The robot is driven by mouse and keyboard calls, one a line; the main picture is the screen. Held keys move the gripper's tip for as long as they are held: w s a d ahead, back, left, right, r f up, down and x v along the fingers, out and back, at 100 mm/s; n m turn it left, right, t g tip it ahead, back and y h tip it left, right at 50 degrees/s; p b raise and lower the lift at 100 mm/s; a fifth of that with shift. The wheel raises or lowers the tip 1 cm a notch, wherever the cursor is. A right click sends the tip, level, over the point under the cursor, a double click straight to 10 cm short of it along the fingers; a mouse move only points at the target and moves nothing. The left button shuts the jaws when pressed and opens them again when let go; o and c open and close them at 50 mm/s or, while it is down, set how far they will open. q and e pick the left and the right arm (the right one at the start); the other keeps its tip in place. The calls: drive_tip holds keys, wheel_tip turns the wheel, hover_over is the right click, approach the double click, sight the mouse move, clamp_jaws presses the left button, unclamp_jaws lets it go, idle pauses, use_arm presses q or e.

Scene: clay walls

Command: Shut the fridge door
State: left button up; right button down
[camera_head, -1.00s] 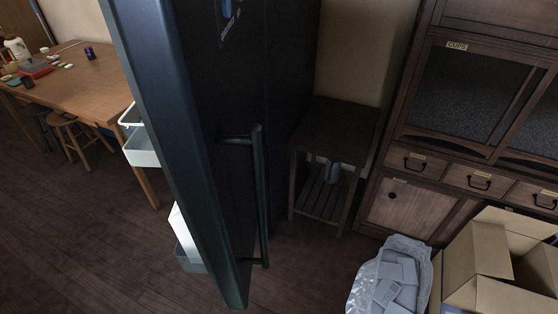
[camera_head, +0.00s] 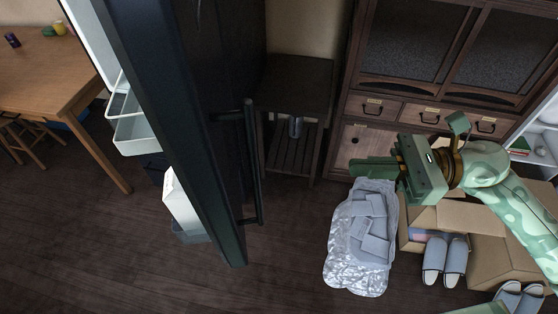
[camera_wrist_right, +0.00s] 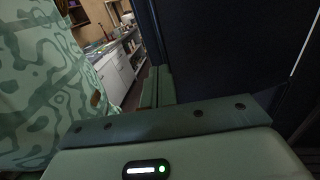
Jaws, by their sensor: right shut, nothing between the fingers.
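The dark fridge door (camera_head: 158,110) stands open in the head view, seen nearly edge-on, with white bins on its inner side at the left. Its long vertical handle (camera_head: 252,165) is on the right-hand face. My right gripper (camera_head: 354,168) is at the right in the head view, shut and empty, pointing left toward the door. It is clearly apart from the handle. In the right wrist view the shut fingers (camera_wrist_right: 157,88) show in front of a dark panel at the right. My left gripper is not in view.
A small dark stool table (camera_head: 297,75) stands behind the handle. A wooden cabinet (camera_head: 376,140) fills the back right. A plastic bag (camera_head: 345,270), cardboard boxes (camera_head: 500,245) and slippers (camera_head: 445,262) lie below my right arm. A wooden table (camera_head: 50,70) is at the left. Floor before the door is clear.

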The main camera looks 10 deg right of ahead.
drive_tip(key=w+a+p, duration=0.2)
drive_tip(key=a+p, duration=0.1)
drive_tip(key=a, duration=1)
drive_tip(key=shift+a, duration=0.35)
